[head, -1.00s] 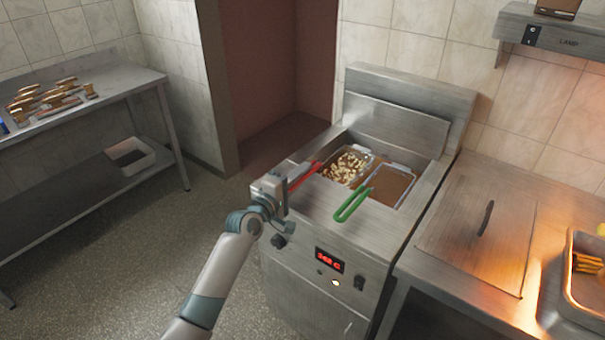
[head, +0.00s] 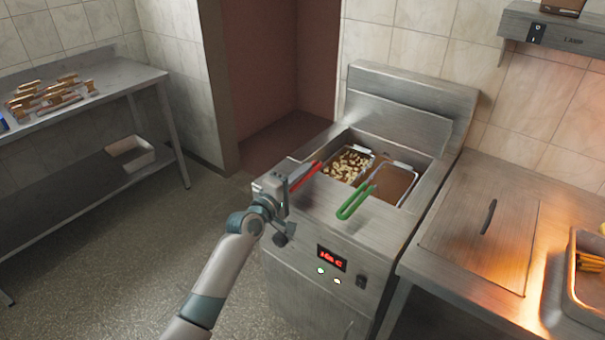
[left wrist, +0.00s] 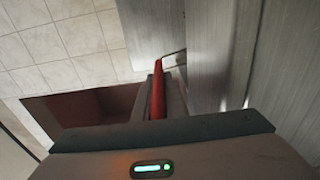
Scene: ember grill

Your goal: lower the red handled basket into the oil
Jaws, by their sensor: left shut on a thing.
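My left gripper (head: 290,182) is shut on the red handle (head: 307,176) at the fryer's front left. In the left wrist view the red handle (left wrist: 158,92) runs between the fingers, with a thin wire beyond it. The red handled basket (head: 348,165) is in the fryer's left side and holds many pale pieces. Brown oil (head: 398,186) shows in the right side, where the green handled basket (head: 355,203) sits. I cannot tell exactly how deep the red handled basket sits. My right gripper is not in view.
The fryer (head: 415,105) has a raised back panel. Its front display (head: 331,258) glows red. A steel counter with a lidded section (head: 480,235) and a tray of food (head: 575,300) stand right. A table (head: 110,92) with wooden-handled items stands left; open floor lies between.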

